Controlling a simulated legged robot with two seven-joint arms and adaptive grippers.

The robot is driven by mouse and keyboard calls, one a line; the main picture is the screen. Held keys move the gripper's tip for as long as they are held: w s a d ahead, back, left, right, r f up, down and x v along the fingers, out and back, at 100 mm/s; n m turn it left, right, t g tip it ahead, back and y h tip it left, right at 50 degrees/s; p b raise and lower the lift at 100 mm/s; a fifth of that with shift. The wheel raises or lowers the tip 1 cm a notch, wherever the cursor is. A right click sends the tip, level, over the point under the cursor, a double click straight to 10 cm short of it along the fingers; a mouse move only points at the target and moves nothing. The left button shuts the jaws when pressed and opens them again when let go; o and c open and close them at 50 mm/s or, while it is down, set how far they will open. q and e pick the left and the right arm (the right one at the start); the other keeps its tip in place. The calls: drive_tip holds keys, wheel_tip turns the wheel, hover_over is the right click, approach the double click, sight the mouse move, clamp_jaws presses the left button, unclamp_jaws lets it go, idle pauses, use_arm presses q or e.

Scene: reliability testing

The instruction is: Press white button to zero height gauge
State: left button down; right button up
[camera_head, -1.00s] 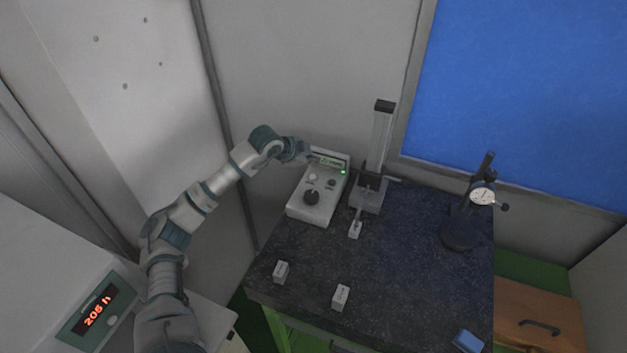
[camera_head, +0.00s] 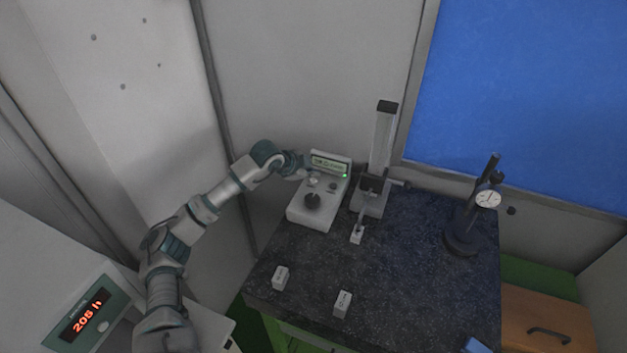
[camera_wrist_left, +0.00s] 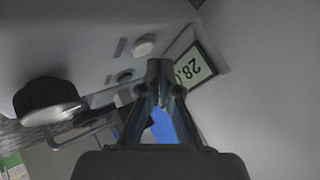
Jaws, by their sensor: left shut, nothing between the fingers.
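The height gauge's grey-white control box (camera_head: 301,213) stands at the back left of the dark table. It carries a lit display (camera_head: 330,165), a dark knob (camera_head: 313,201) and a round white button (camera_head: 314,181). In the left wrist view the white button (camera_wrist_left: 145,46) is fully visible, with a darker button beside it and the display (camera_wrist_left: 192,67) to its right. My left gripper (camera_head: 307,171) is shut and empty by the box's left side, close to the button. In the wrist view its fingertips (camera_wrist_left: 160,68) appear just below the white button; I cannot tell whether they touch the box.
The gauge column (camera_head: 383,140) stands right of the box, its probe over a small block (camera_head: 357,234). Two loose blocks (camera_head: 280,278) (camera_head: 342,304) lie on the front of the table (camera_head: 410,290). A dial indicator stand (camera_head: 463,240) is at the right. The table's middle is clear.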

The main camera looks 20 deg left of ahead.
use_arm(q)
drive_tip(key=shift+a, duration=0.15)
drive_tip(key=shift+d, duration=0.3)
idle(0.3)
drive_tip(key=shift+a+f+b, duration=0.15)
drive_tip(key=shift+f+b, duration=0.2)
drive_tip(key=shift+a, duration=0.1)
